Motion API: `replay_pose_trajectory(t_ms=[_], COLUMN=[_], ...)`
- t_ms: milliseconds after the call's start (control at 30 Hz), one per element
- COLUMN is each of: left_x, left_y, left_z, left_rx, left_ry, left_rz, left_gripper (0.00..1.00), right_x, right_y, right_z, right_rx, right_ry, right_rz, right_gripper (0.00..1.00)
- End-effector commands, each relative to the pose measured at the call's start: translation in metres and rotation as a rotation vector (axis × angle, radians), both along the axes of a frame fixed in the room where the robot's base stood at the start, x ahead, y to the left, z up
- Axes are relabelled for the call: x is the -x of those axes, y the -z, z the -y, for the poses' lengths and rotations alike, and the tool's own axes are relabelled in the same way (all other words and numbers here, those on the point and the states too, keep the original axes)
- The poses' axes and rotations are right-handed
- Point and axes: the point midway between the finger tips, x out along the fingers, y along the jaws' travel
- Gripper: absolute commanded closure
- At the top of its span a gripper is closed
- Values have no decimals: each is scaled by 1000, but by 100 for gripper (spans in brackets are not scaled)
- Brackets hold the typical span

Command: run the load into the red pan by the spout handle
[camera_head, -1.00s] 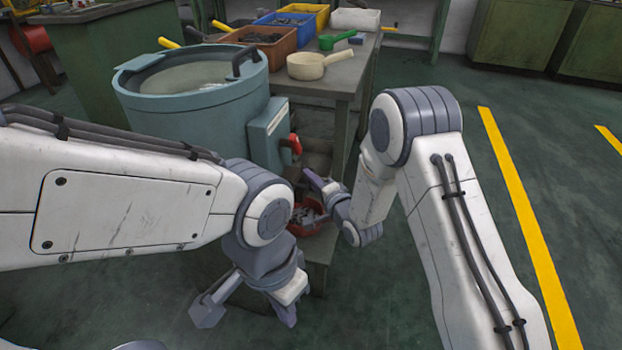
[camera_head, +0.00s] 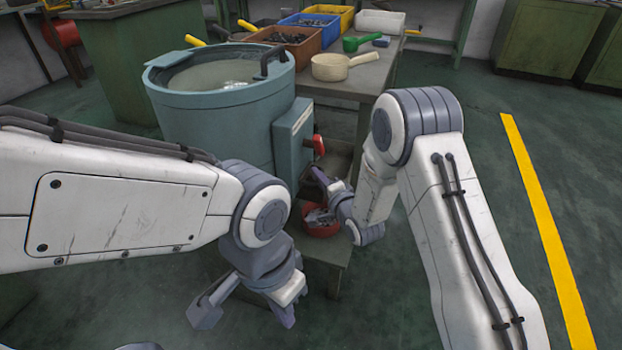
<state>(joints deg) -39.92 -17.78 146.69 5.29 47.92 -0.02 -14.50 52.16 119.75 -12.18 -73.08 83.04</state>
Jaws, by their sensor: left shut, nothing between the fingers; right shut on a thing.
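The teal drum (camera_head: 215,125) stands left of centre with pale liquid-like content and a box on its side. The red pan (camera_head: 320,226) sits low on a shelf below it and holds grey metal pieces. My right gripper (camera_head: 323,186) is shut at the dark spout area just above the pan. It appears to hold the spout handle, but the grip is small and partly hidden by my fingers. I cannot see pieces falling. My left gripper (camera_head: 207,312) is shut and empty, low in front of the drum, apart from the pan.
A red lever (camera_head: 319,144) sticks out of the drum's box. The bench behind carries an orange bin (camera_head: 285,50), a blue bin (camera_head: 318,27), a cream scoop (camera_head: 345,66) and a green scoop (camera_head: 365,44). Clear floor lies right of a yellow line (camera_head: 545,230).

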Motion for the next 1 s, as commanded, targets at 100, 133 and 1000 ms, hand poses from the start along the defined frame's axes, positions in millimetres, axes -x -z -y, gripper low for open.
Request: replay_pose_trajectory(t_ms=[100, 133, 1000], left_x=[0, 0, 0], left_y=[0, 0, -14], left_z=[0, 0, 0], left_rx=[0, 0, 0], left_ry=[0, 0, 0], left_rz=[0, 0, 0], left_gripper=[100, 100, 100], right_x=[0, 0, 62], right_y=[0, 0, -11], right_z=[0, -1, 32], right_rx=[0, 1, 1], right_ry=[-1, -2, 1], right_rz=[0, 0, -5], right_gripper=[100, 100, 73])
